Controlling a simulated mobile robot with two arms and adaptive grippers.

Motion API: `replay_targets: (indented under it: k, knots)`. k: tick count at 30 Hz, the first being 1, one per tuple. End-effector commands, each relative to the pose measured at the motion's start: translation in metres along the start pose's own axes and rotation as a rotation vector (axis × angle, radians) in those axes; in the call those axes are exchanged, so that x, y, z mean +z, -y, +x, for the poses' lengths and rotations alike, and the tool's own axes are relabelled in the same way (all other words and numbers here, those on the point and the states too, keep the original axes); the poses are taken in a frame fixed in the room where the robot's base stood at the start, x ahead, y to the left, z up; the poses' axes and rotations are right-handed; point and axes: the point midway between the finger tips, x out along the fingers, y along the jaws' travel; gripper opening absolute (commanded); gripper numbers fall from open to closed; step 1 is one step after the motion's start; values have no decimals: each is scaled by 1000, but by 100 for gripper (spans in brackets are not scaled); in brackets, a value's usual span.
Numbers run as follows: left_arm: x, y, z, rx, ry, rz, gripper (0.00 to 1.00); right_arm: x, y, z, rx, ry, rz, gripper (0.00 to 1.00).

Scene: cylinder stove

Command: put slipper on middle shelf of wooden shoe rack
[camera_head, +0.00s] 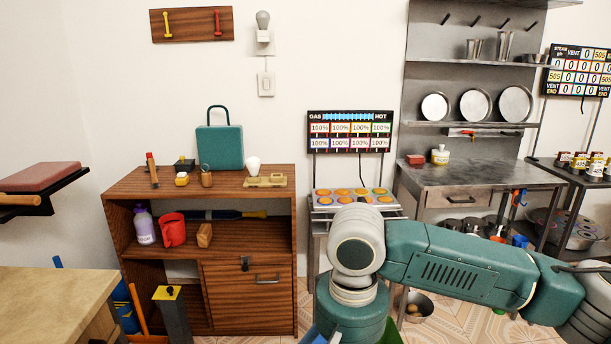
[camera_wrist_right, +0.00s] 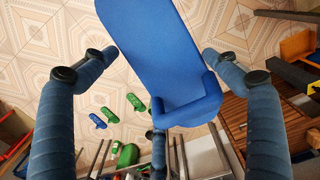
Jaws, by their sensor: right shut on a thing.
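A blue slipper (camera_wrist_right: 150,45) with a raised strap (camera_wrist_right: 190,112) fills the middle of the right wrist view. My right gripper (camera_wrist_right: 161,75) is shut on it. Two fingers show at its left and right, and a third lies near the strap end. In the head view my right arm comes in from the right, and its gripper and the slipper are not clearly visible. My left gripper is not in view. I cannot clearly make out the wooden shoe rack in either view.
Small green slippers (camera_wrist_right: 135,101) and a blue one (camera_wrist_right: 97,121) lie far below on the tiled floor. A light wooden table (camera_head: 45,295) is at lower left.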

Motion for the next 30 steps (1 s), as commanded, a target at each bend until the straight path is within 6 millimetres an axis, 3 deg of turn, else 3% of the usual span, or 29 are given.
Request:
replay_targets:
  k: [13,22,30]
  knots:
    - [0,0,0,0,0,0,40,1,-1,-1,-5,3,7,59]
    - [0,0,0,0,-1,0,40,50,-1,-54,-5,-4,7,59]
    - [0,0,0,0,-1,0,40,59,-3,-61,0,-1,10,59]
